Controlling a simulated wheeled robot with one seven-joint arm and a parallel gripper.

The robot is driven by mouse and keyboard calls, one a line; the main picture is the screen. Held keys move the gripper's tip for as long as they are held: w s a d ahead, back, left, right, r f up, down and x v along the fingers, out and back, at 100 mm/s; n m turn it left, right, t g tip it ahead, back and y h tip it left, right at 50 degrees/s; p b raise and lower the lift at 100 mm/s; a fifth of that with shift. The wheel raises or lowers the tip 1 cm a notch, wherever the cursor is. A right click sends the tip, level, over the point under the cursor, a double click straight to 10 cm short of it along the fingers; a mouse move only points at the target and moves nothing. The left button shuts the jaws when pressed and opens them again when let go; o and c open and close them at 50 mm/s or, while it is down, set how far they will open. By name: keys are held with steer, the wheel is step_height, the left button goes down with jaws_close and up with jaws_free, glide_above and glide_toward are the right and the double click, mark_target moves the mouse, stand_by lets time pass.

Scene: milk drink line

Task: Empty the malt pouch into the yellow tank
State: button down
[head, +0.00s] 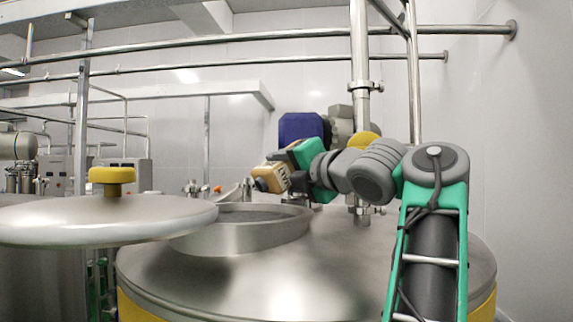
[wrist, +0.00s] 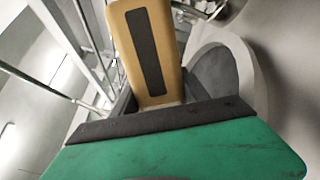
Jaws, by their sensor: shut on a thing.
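The malt pouch (head: 268,178) is tan with a dark patch and looks tipped toward the left in the head view. My gripper (head: 288,170), with green jaws, is shut on it and holds it above the open hatch (head: 245,236) of the yellow tank (head: 215,275). The tank has a steel top and a yellow band low on its side. In the wrist view the pouch (wrist: 142,85) stands out beyond the green jaw with its black pad. The pouch mouth and any flow from it cannot be made out.
The round steel hatch lid (head: 100,220) with a yellow knob (head: 112,178) is swung out to the left of the opening. A vertical steel pipe (head: 360,60) and a motor with a blue cover (head: 303,127) stand behind my arm. Rails cross the back wall.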

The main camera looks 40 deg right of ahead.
step_height(320, 180, up, 3)
steer(key=m+p, duration=0.3)
steer(key=m, duration=0.2)
steer(key=shift+f+m+p, duration=0.1)
steer(key=shift+m+p, duration=0.2)
steer(key=shift+m, duration=0.1)
step_height(320, 180, up, 3)
steer(key=m+p, duration=0.5)
steer(key=m, duration=0.1)
steer(key=shift+f+m, duration=0.25)
steer(key=shift+m, duration=0.75)
steer(key=m, duration=0.3)
steer(key=r+m, duration=0.1)
steer(key=m, duration=0.2)
steer(key=shift+r+b, duration=0.1)
steer(key=shift+b, duration=0.2)
steer(key=m, duration=0.2)
steer(key=r+m, duration=0.1)
steer(key=m, duration=0.1)
steer(key=shift+a, duration=0.1)
